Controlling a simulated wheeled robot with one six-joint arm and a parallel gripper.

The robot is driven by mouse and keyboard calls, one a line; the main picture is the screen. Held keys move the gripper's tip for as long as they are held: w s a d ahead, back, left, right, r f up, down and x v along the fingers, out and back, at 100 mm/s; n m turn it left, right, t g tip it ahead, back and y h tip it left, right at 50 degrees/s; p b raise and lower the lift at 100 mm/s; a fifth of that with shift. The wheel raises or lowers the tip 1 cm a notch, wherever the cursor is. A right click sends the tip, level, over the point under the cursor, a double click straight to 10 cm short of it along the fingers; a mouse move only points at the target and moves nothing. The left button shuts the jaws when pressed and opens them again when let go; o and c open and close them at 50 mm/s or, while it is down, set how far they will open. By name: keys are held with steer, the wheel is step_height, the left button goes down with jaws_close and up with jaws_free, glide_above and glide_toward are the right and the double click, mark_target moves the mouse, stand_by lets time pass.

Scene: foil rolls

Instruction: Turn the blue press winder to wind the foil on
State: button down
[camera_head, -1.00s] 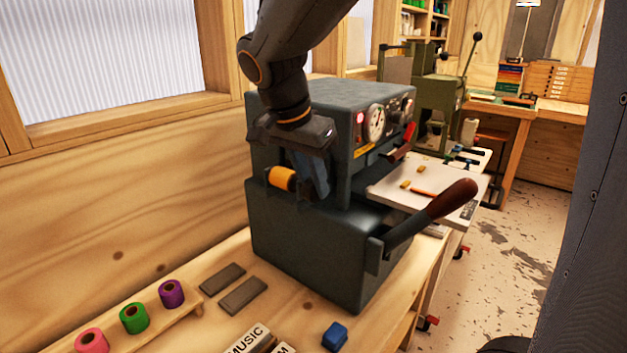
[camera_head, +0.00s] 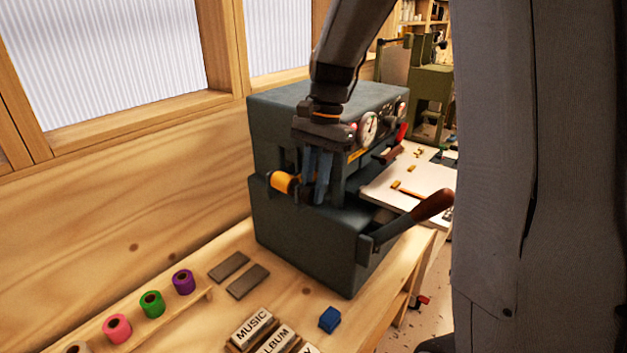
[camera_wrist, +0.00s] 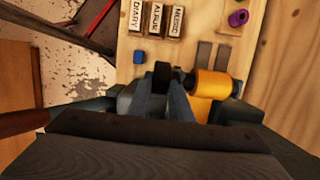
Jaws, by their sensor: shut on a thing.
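The dark grey press (camera_head: 300,240) stands on the bench, with a gold foil roll (camera_head: 283,182) in its front opening. The roll also shows in the wrist view (camera_wrist: 212,84). My gripper (camera_head: 319,190) points down just right of the roll, in front of the opening. In the wrist view, its blue-grey fingers (camera_wrist: 162,84) are shut on a small dark piece, which I take to be the winder (camera_wrist: 162,71). The fingers hide most of it, and its blue colour cannot be made out. The fingers look apart from the gold roll.
The press lever (camera_head: 405,222) with a brown handle sticks out to the right. Purple (camera_head: 183,281), green (camera_head: 152,304) and pink (camera_head: 117,328) rolls stand on a rack. Two grey bars, a blue block (camera_head: 329,319) and lettered blocks (camera_head: 252,327) lie on the bench.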

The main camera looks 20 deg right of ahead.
stand_by(0.4)
steer(key=c, duration=1.6)
jaws_free()
steer(key=shift+b+v, duration=1.1)
steer(key=shift+v, duration=2.75)
steer(key=shift+w+d, duration=0.15)
